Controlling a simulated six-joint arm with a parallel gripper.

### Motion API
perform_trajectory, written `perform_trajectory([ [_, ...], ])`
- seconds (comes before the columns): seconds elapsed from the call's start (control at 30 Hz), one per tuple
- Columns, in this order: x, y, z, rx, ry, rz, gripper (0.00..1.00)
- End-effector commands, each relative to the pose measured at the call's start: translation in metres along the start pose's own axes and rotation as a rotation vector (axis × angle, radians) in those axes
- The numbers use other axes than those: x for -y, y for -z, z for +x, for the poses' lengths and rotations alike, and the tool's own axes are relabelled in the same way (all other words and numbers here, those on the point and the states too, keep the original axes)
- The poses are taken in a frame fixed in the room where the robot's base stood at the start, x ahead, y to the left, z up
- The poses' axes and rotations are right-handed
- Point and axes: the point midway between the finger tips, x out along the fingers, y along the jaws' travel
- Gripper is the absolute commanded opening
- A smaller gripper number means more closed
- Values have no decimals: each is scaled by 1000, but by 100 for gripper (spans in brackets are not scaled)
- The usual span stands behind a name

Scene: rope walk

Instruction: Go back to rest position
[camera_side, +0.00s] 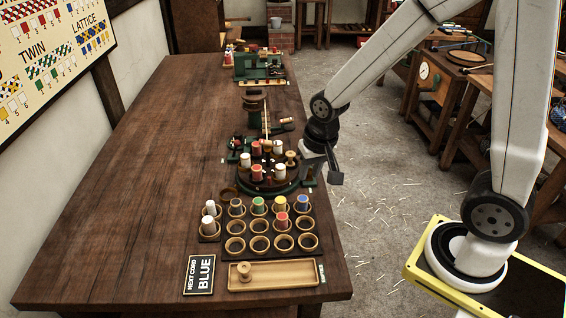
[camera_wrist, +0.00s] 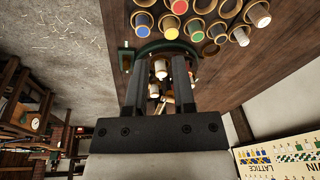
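My gripper (camera_side: 322,168) hangs at the right edge of the wooden table, beside the round dark-green carousel (camera_side: 292,186) and to its right. In the wrist view its two fingers (camera_wrist: 158,68) stand apart, with nothing seen held between them. White and reddish bobbins of the carousel show beyond the gap. The carousel carries several red, white and bare wooden bobbins. In the side view the arm bends down from the upper right, and part of the fingers is hard to make out.
A dark rack (camera_side: 258,230) of round holders stands in front, some with coloured bobbins. A tray (camera_side: 270,275) with one wooden spool lies nearest, beside a sign (camera_side: 200,274) reading NEXT CORD BLUE. Posts and a green machine (camera_side: 258,66) stand farther back. The table's left side is clear.

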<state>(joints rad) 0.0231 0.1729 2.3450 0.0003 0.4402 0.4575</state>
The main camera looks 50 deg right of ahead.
Motion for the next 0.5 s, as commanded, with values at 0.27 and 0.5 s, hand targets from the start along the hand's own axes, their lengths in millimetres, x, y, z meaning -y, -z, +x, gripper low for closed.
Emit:
perform_trajectory([
  [0.27,-14,-40,-11,-35,14,-354,32],
  [0.5,-19,-53,-13,-46,16,-477,32],
])
